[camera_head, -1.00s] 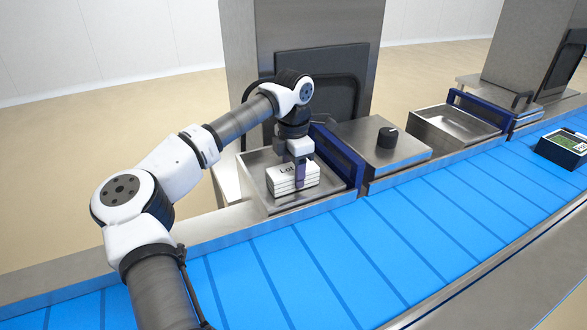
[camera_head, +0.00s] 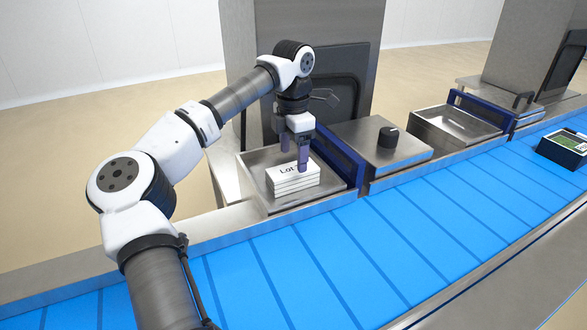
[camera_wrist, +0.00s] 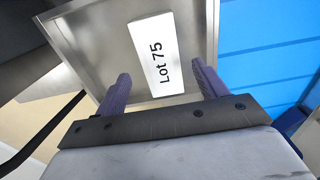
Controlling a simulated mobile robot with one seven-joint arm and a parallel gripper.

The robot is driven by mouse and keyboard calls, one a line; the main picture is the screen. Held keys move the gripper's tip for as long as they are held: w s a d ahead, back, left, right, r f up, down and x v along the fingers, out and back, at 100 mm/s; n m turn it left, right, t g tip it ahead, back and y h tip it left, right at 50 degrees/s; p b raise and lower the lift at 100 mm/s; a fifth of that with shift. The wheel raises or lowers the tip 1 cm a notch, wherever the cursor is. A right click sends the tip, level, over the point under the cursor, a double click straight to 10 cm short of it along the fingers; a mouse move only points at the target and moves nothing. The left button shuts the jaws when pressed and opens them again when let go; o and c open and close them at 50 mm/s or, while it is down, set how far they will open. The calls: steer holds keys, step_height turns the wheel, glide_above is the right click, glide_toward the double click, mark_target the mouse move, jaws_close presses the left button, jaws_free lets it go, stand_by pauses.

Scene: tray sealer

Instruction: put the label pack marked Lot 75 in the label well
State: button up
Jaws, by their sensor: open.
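The label pack (camera_head: 291,179) is a white stack with "Lot" showing on its top in the head view. In the wrist view the label pack (camera_wrist: 155,50) reads "Lot 75". It lies inside the near metal well (camera_head: 251,167), whose floor and walls also show in the wrist view (camera_wrist: 100,35). My gripper (camera_head: 294,158) is above the pack with its fingers apart and nothing between them. In the wrist view my gripper's two purple fingers (camera_wrist: 160,85) are spread wide, with the pack beyond them. Part of the pack's lettering is hidden by a finger in the head view.
A blue frame (camera_head: 337,157) stands along the well's right side, beside a metal box with a black knob (camera_head: 388,136). A second, empty well (camera_head: 456,126) is farther right. The blue conveyor (camera_head: 400,235) runs in front, with a dark tray (camera_head: 565,148) at right.

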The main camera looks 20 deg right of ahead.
mark_target(293, 168)
step_height(293, 168, up, 7)
stand_by(0.3)
steer(key=shift+f, duration=0.15)
stand_by(0.9)
